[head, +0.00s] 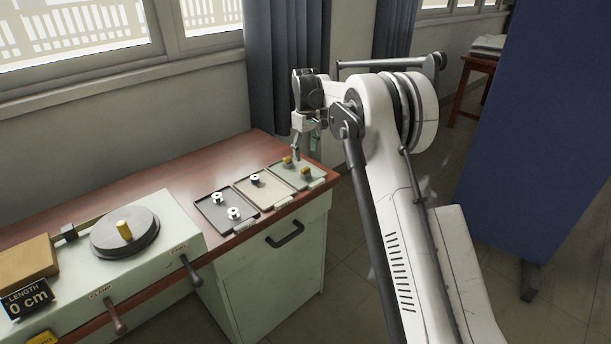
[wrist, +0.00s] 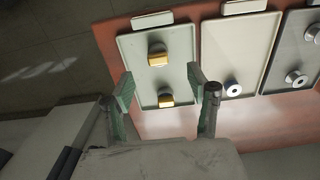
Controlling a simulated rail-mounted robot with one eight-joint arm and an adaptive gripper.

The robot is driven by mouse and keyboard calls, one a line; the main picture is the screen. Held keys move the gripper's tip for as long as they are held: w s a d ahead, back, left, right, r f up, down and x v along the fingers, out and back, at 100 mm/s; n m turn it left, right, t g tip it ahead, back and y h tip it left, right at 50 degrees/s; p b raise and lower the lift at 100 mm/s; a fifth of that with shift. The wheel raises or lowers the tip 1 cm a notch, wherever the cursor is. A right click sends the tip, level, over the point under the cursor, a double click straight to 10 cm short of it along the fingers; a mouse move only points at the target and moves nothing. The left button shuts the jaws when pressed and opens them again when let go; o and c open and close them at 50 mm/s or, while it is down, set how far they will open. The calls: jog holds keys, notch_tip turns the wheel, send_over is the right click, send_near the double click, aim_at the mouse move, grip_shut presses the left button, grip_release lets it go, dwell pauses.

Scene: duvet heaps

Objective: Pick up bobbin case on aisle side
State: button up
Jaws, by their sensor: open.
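Two brass-coloured bobbin cases stand in the pale green tray (head: 284,178) at the right end of the bench. One case (head: 305,173) is nearer the labelled front edge and open floor; the other (head: 287,161) is nearer the wall. The wrist view shows the front one (wrist: 157,58) higher up and the wall-side one (wrist: 166,98) lower down. My gripper (head: 307,146) is open and empty above the tray's wall-side part. In the wrist view, its fingers (wrist: 160,86) appear on either side of the wall-side case, with no visible contact.
A beige tray (head: 244,188) holds a dark-centred bobbin (head: 255,180). A grey tray (head: 214,213) holds two white bobbins. A winding machine with a round plate (head: 108,240) stands further left. A blue partition (head: 535,130) stands right of my arm, across the floor.

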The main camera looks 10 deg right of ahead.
aim_at(305, 168)
jog(key=shift+f, duration=1.6)
jog(key=shift+w+f+b, duration=0.2)
jog(key=shift+f, duration=1.1)
jog(key=shift+w+f+b, duration=0.2)
jog(key=shift+f, duration=1.1)
jog(key=c, duration=1.2)
